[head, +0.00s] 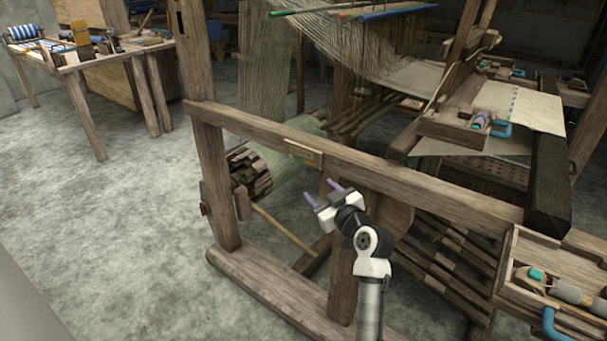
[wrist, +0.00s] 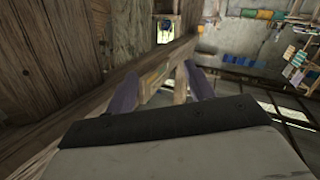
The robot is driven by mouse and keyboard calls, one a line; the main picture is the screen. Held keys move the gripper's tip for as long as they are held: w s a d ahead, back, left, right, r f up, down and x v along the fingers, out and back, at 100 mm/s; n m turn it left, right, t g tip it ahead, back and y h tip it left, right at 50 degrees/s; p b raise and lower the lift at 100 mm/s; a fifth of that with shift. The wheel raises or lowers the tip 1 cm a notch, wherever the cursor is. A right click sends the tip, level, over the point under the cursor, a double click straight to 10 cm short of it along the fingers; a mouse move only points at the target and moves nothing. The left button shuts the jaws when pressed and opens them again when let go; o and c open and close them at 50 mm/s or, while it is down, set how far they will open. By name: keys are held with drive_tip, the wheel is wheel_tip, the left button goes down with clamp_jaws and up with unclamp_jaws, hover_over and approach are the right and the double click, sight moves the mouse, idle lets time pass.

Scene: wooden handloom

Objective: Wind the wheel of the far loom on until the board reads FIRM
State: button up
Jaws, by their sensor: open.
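A wooden loom fills the middle and right of the head view. At its left end is a round wheel-like drum of wooden slats (head: 250,174), with pale green threads wound beside it. A long wooden stick (head: 284,229) slants down to the right from beside the drum. A small yellowish board (head: 304,152) is fixed on the loom's front rail (head: 400,178); its lettering is too small to read. My gripper (head: 321,190) is open and empty just below that board, right of the drum and apart from it. In the wrist view my gripper (wrist: 160,76) shows its two purple fingers apart.
An upright post (head: 342,285) stands close to my arm. A floor beam (head: 280,300) runs along the loom's foot. A tool tray (head: 565,285) is at the right. A workbench (head: 85,57) stands at the back left. The grey floor at left is clear.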

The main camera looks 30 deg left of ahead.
drive_tip(key=s+a+r+y, duration=0.1)
drive_tip(key=a+r, duration=0.2)
drive_tip(key=r, duration=0.2)
drive_tip(key=shift+s+a+r+t, duration=0.2)
drive_tip(key=shift+s+a+t, duration=0.05)
drive_tip(key=shift+a+t, duration=0.15)
